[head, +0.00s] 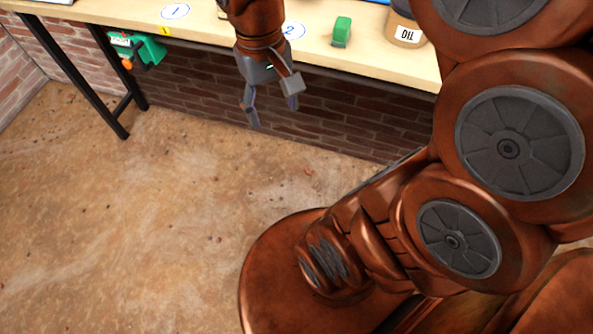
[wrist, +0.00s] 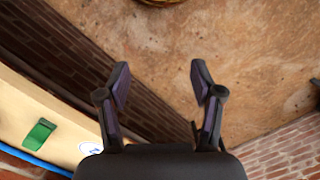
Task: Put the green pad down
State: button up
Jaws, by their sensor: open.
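The green pad (head: 341,31) stands on the wooden table, to the right of the round label marked 2. It also shows in the wrist view (wrist: 39,134), at the lower left on the table. My gripper (head: 271,113) is open and empty. It hangs in front of the table's front edge, left of the pad and apart from it. In the wrist view my gripper (wrist: 160,75) has its two fingers spread, with only the floor and the brick wall behind them.
The wooden table (head: 232,30) carries a jar labelled OIL (head: 404,28) right of the pad. Round labels 1 (head: 175,11) and 2 (head: 293,30) lie on the table. A green clamp-like device (head: 140,47) sits at the front edge, left. The floor (head: 130,220) is open.

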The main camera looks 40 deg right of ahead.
jog(key=s+a+f, duration=0.1)
jog(key=s+f, duration=0.2)
jog(key=s, duration=0.2)
jog(key=s+a+f+n, duration=0.1)
jog(key=s+a+f, duration=0.1)
jog(key=s, duration=0.3)
jog(key=shift+s+f+g, duration=0.3)
jog(key=shift+f+g, duration=0.1)
jog(key=shift+f, duration=0.2)
